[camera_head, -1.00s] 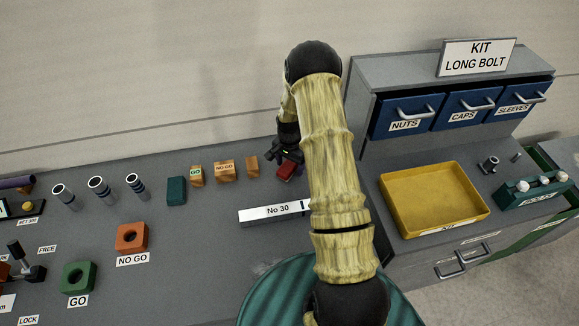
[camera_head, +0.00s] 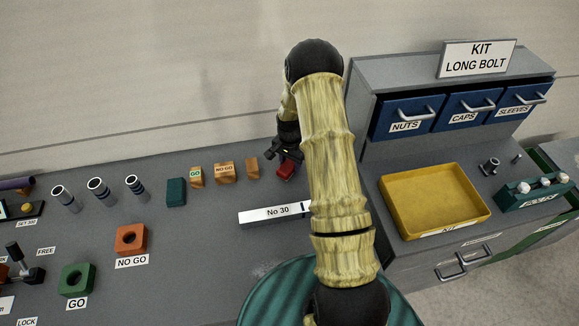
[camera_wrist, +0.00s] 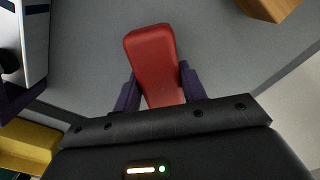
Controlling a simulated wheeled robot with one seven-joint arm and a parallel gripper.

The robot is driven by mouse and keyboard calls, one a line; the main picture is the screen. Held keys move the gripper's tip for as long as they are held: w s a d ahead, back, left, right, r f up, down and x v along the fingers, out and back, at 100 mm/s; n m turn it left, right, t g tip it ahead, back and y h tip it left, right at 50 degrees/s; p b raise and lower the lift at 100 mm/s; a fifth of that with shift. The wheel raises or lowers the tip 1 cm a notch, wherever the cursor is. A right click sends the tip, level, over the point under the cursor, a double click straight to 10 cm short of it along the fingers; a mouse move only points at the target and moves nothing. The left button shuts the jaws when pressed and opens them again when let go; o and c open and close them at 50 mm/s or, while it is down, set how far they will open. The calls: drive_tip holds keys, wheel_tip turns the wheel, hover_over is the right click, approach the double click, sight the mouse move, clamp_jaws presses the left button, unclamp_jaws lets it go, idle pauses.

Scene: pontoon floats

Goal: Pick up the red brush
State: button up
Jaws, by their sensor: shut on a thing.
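The red brush (camera_head: 286,171) is at the back of the grey bench, below my gripper (camera_head: 287,158). In the wrist view the red brush (camera_wrist: 153,60) shows as a red block with rounded corners, between the two purple fingers of my gripper (camera_wrist: 160,92). The fingers are shut on its sides. Its underside is hidden, so I cannot tell whether it touches the bench.
A wooden block (camera_head: 252,168) stands just left of the brush. The white No 30 bar (camera_head: 272,213) lies in front of it. The grey drawer cabinet (camera_head: 362,100) and yellow tray (camera_head: 437,200) are to the right. Bare bench lies between block and bar.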

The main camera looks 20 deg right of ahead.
sight(290, 162)
wheel_tip(290, 162, up, 9)
drive_tip(key=shift+b, duration=1.2)
drive_tip(key=o, duration=0.5)
drive_tip(key=c, duration=0.3)
